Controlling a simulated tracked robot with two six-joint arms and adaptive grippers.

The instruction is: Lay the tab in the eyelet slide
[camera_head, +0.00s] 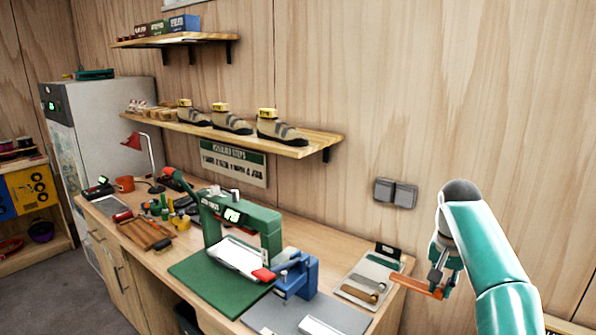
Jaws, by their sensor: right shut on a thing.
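My right gripper (436,283) is at the right, beyond the bench's right end in the picture. It is shut on a flat orange strip, which looks like the tab (412,284). The strip sticks out to the left, over or near the bench's right edge. A green press (262,218) stands on the bench. A pale tray with a red end (263,274), which looks like the eyelet slide (236,257), sticks out from under it. I see no strip on the slide. My left gripper is not in view.
A blue device (297,275) stands just right of the slide. A green mat (200,282) lies in front of the press. A pale tray with small tools (363,282) lies between the blue device and my gripper. A shelf with shoes (240,138) hangs above.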

